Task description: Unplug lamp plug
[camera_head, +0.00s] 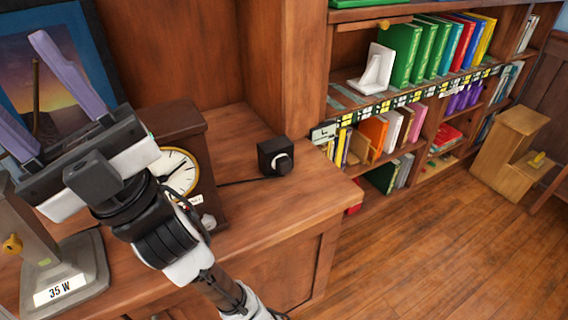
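A small black box (265,150) with a round grey-black piece on its front stands on the wooden cabinet top (310,190). A thin dark cord runs left from it towards the clock. The round piece (284,164) may be the lamp plug; I cannot tell for certain. A grey lamp-like base (85,262) labelled "35 W" sits at the lower left, partly cut off with its post. My gripper (18,72) is at the upper left, its two purple fingers spread wide and empty. It is well apart from the black box, in front of the clock and picture.
A brown clock (178,125) stands behind my arm, with its dial partly hidden. A framed picture (65,45) is at the back left. A bookcase with several books (402,52) and a white bookend (376,70) is at the right. A wooden step stool (508,150) stands on open floor.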

